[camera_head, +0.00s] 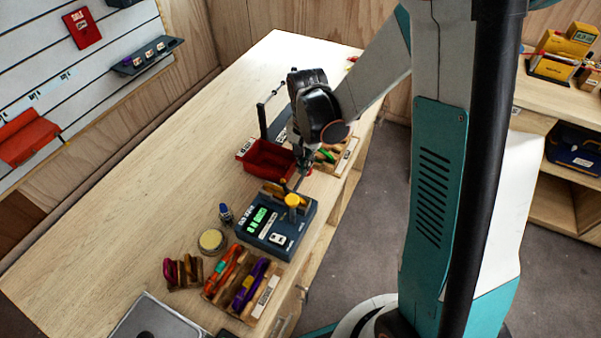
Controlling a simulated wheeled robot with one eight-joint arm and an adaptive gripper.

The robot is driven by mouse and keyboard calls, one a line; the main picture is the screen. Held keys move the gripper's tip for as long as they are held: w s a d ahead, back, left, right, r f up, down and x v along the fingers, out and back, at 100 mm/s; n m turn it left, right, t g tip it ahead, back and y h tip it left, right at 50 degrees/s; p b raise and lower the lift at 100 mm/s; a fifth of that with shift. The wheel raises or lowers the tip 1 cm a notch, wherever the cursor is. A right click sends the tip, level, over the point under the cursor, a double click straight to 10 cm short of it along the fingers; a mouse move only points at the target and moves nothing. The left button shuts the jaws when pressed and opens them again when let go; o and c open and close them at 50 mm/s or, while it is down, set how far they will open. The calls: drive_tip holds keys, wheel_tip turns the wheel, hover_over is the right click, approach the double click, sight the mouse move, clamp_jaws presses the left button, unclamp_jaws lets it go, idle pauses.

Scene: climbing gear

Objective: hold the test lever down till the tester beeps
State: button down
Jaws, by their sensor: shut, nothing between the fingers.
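The tester is a blue-grey box (263,240) with a lit green display (257,219), on the wooden counter near its right edge. A post with a yellow round top (292,200) stands at its back right; it looks like the test lever, but I cannot tell how far it is pressed. My gripper (301,178) is shut and empty, pointing down just behind the tester and above the yellow top in the picture. I cannot tell whether the fingertips touch anything. My wrist hides part of the counter behind.
A red bin (265,157) stands left of my gripper. Wooden racks with coloured carabiners (238,279) stand in front of the tester, beside a round tin (211,241) and a small blue bottle (226,214). A metal tray (160,318) lies at the near end. The counter's left side is clear.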

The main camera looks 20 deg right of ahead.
wheel_tip(320, 180, up, 7)
drive_tip(key=p, duration=0.4)
drive_tip(key=shift+r, duration=0.2)
idle(0.5)
drive_tip(key=s+r+n+t+b, duration=0.3)
drive_tip(key=s+n+b, duration=0.1)
drive_tip(key=s, duration=0.3)
drive_tip(key=s+r+n+t+b, duration=0.4)
drive_tip(key=s+n+b, duration=0.1)
drive_tip(key=s, duration=0.3)
drive_tip(key=shift+s+b, duration=0.2)
drive_tip(key=shift+b, duration=0.35)
drive_tip(key=c, duration=2.3)
unclamp_jaws()
